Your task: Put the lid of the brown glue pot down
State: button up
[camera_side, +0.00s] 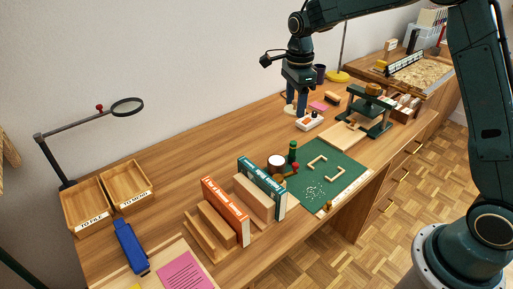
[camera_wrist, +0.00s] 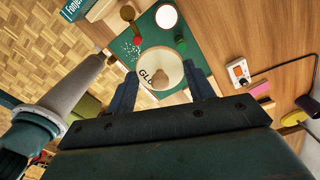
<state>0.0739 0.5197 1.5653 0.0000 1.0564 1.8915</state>
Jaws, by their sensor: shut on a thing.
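The brown glue pot (camera_side: 277,169) stands at the back edge of the green cutting mat (camera_side: 333,182), its round top pale. In the wrist view, the pale round top (camera_wrist: 166,17) shows near the upper edge. My gripper (camera_wrist: 162,88) is shut on a round cream disc (camera_wrist: 163,66), the lid, with part of the word GLUE readable. In the side view, my gripper (camera_side: 296,108) points down, right of and behind the pot; the lid is not clear there.
A white switch box (camera_side: 309,121) is near my gripper. A green press (camera_side: 370,108) stands to the right. Upright books (camera_side: 262,185) stand left of the mat. Bare wood lies behind the pot.

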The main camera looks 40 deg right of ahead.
send_over(323, 188)
notch_tip(323, 188, down, 4)
jog(key=r, duration=0.1)
notch_tip(323, 188, down, 17)
jog(key=shift+r, duration=0.1)
dwell(0.7)
jog(key=shift+f, duration=1.9)
jog(key=o, duration=0.9)
jog(key=shift+f, duration=0.1)
jog(key=shift+o, duration=0.2)
jog(key=shift+r, duration=0.2)
notch_tip(323, 188, up, 12)
